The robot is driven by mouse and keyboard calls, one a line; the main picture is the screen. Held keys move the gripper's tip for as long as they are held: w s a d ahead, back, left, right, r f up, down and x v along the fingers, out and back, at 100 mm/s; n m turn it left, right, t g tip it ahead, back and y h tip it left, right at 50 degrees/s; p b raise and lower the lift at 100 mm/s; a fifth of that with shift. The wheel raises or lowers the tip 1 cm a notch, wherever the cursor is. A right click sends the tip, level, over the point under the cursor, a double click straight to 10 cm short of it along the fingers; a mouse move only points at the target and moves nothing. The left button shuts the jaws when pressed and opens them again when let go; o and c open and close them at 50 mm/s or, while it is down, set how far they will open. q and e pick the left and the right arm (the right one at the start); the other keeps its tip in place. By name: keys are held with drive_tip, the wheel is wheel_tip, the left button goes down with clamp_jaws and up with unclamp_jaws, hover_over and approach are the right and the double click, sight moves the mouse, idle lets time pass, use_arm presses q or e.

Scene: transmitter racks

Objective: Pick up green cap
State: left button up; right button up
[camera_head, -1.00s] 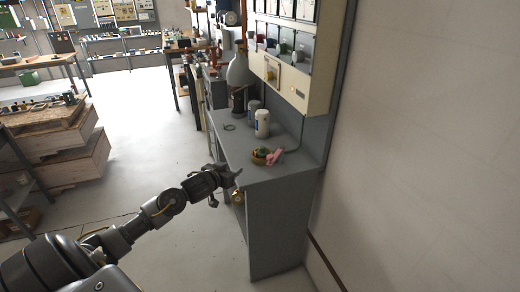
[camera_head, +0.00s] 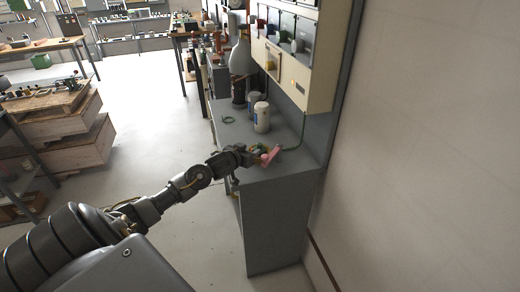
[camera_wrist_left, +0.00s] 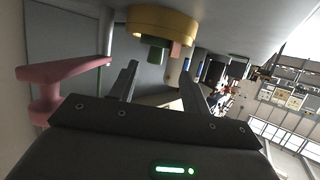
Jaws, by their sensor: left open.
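The green cap (camera_wrist_left: 157,53) appears as a small green piece at the yellow bowl (camera_wrist_left: 163,21) in the left wrist view, partly hidden by the bowl. In the head view a small bit of green (camera_head: 257,147) shows just beyond my gripper, on the grey bench near its front corner. My left gripper (camera_wrist_left: 160,72) is open and empty. Its two fingers point toward the bowl, with the green piece ahead of the gap between them. In the head view my left gripper (camera_head: 248,156) reaches over the bench edge and covers much of the bowl. My right gripper is not in view.
A pink object (camera_head: 271,155) lies beside the bowl and shows close to the fingers in the left wrist view (camera_wrist_left: 62,78). A white canister (camera_head: 262,117) and a green ring (camera_head: 228,119) stand farther back on the bench (camera_head: 285,170). A wall cabinet (camera_head: 305,65) hangs above.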

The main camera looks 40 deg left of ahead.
sight(258, 146)
use_arm(q)
drive_tip(key=shift+w+f, duration=0.15)
drive_tip(key=shift+w, duration=0.65)
drive_tip(key=p+x, duration=0.1)
drive_tip(key=x, duration=0.3)
drive_tip(key=shift+w+d, duration=0.1)
drive_tip(key=shift+w, duration=0.15)
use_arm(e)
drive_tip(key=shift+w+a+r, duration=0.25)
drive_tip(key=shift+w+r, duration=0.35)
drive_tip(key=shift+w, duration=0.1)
use_arm(q)
clamp_jaws()
